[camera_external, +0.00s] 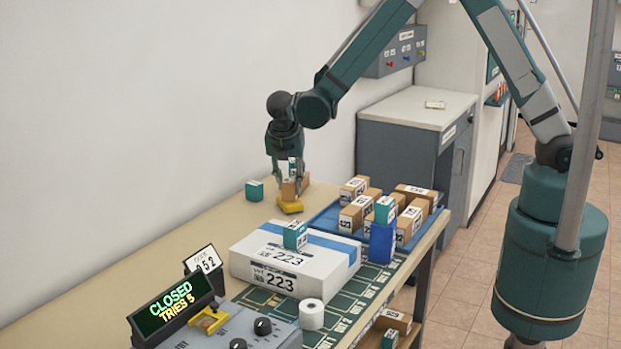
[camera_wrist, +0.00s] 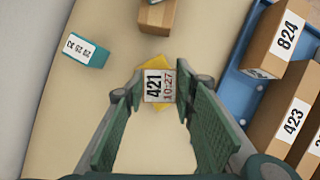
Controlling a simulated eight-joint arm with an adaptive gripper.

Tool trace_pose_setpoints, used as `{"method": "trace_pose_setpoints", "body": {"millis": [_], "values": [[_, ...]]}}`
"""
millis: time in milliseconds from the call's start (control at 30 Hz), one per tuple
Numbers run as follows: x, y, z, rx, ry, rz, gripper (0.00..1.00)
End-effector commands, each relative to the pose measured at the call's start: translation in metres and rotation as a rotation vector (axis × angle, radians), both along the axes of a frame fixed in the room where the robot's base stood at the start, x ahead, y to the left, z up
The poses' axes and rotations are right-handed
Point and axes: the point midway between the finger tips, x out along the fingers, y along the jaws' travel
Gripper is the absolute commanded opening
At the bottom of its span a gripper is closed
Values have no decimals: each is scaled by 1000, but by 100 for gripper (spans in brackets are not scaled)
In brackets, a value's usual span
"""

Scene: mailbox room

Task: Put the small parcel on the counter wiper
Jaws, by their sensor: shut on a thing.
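My gripper (camera_wrist: 158,88) is shut on a small parcel (camera_wrist: 158,86) whose label reads 421 and 10:27. In the external view my gripper (camera_external: 289,184) points down over the back part of the counter. The yellow counter wiper (camera_external: 291,207) lies just below the parcel; in the wrist view its yellow edge (camera_wrist: 160,62) shows behind the parcel. The parcel hides much of the wiper there. I cannot tell whether the parcel touches the wiper.
A brown box (camera_wrist: 157,16) stands just beyond the wiper. A teal box (camera_external: 254,191) stands to the left. A blue tray (camera_external: 328,222) of several parcels is to the right, and a large white parcel (camera_external: 262,273) is in front. Bare counter (camera_external: 200,240) lies to the left.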

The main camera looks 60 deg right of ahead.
Motion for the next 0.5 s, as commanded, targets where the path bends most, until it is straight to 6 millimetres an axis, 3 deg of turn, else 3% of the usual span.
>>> {"method": "trace_pose_setpoints", "body": {"millis": [367,400,500], "values": [[0,0,-4,0,0,0,14],[0,0,-3,0,0,0,32],[0,0,-3,0,0,0,42]]}}
